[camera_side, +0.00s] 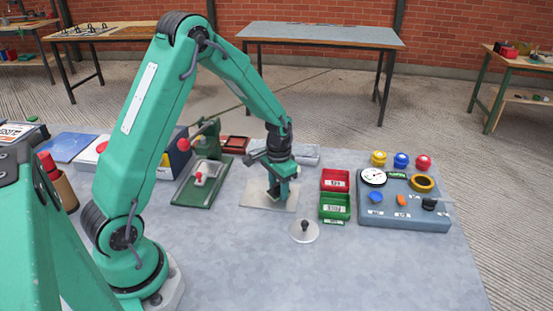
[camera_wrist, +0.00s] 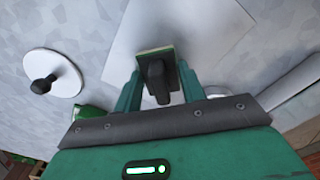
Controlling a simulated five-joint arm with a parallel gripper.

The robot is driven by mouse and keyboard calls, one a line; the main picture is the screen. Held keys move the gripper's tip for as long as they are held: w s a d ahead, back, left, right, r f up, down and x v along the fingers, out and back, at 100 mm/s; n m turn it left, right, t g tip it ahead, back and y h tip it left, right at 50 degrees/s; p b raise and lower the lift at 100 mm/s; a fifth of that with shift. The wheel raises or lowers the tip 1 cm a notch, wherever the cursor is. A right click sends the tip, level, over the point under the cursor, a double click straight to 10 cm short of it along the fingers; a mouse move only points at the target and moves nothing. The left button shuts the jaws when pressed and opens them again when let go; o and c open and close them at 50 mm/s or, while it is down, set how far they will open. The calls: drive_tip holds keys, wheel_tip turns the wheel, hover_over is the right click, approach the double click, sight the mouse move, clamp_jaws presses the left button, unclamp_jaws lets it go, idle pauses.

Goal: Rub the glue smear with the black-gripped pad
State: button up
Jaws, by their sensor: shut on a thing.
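My gripper (camera_side: 277,196) is shut on the black grip of a pad, over a pale flat sheet (camera_side: 253,192) on the table. In the wrist view, my gripper's green fingers (camera_wrist: 159,80) stand on either side of the black grip. The pad (camera_wrist: 154,50) has a thin edge of cream and green that shows beyond the grip. The pale sheet (camera_wrist: 195,25) spreads under and past the pad. I cannot tell whether the pad touches the sheet. No glue smear can be made out; the pad and gripper cover part of the sheet.
A white disc with a black knob (camera_side: 304,236) lies at the front right of the sheet. Red (camera_side: 335,180) and green (camera_side: 335,207) bins and a grey panel (camera_side: 385,219) stand to the right. A green press (camera_side: 205,170) stands left. The table's front is clear.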

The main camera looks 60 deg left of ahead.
sight(251, 193)
drive_tip(key=shift+w+d, duration=1.1)
drive_tip(key=shift+d, duration=0.05)
drive_tip(key=shift+s+d, duration=0.2)
drive_tip(key=shift+s, duration=0.15)
drive_tip(key=shift+s+a, duration=0.3)
drive_tip(key=shift+a, duration=0.15)
drive_tip(key=shift+s+a, duration=3.45)
drive_tip(key=shift+s, duration=0.05)
drive_tip(key=shift+w+d, duration=3.85)
wheel_tip(251, 193, up, 8)
drive_tip(key=shift+a+r, duration=0.15)
